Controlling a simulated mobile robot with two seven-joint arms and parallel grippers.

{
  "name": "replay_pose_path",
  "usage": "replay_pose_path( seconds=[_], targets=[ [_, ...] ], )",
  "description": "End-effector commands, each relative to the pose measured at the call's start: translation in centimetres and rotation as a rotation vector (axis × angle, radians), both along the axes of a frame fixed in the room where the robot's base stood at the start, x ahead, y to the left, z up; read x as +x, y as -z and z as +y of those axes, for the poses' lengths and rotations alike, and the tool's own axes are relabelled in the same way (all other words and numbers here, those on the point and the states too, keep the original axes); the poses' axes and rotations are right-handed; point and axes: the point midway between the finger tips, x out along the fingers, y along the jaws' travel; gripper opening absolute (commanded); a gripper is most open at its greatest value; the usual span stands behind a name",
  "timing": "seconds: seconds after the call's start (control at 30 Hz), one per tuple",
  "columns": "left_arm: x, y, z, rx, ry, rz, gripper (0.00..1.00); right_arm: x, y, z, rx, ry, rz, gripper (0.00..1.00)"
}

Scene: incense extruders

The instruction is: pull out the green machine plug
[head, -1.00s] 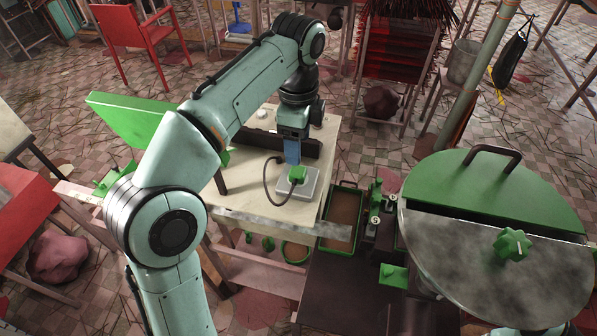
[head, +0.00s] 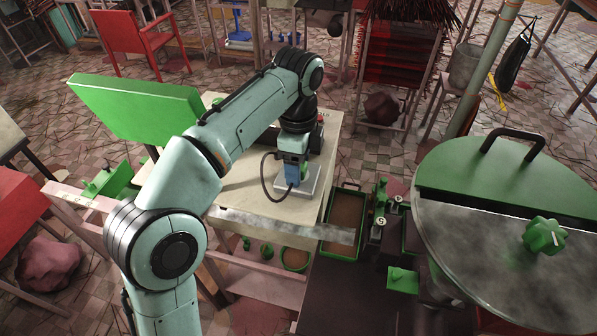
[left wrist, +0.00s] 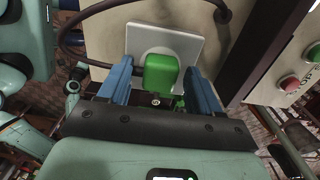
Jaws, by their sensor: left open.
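The green machine plug (left wrist: 160,74) sits on a white socket plate (left wrist: 188,47) in the left wrist view, with a dark cable attached. My left gripper (left wrist: 160,85) is open, with its blue fingers on either side of the plug and a gap visible to each side. In the head view my left gripper (head: 293,172) points down over the socket plate (head: 312,184) and hides most of the plug. The dark cable (head: 264,178) loops out to the left of it. My right gripper is not in view.
The socket rests on a pale table (head: 250,200) with a green panel (head: 135,108) at its left. Red and green buttons (left wrist: 289,82) on a pale box are close on the right in the wrist view. A round green-lidded machine (head: 505,185) stands at the right.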

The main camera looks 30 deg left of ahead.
Motion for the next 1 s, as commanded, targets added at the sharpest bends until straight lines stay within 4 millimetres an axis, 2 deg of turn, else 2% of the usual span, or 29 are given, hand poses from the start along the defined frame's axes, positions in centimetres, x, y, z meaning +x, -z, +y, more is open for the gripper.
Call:
replay_pose_path(
  seconds=[1.0],
  targets=[
    [-0.02, -0.04, 0.0, 0.0, 0.0, 0.0, 0.64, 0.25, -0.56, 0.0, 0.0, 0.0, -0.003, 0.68]
  ],
)
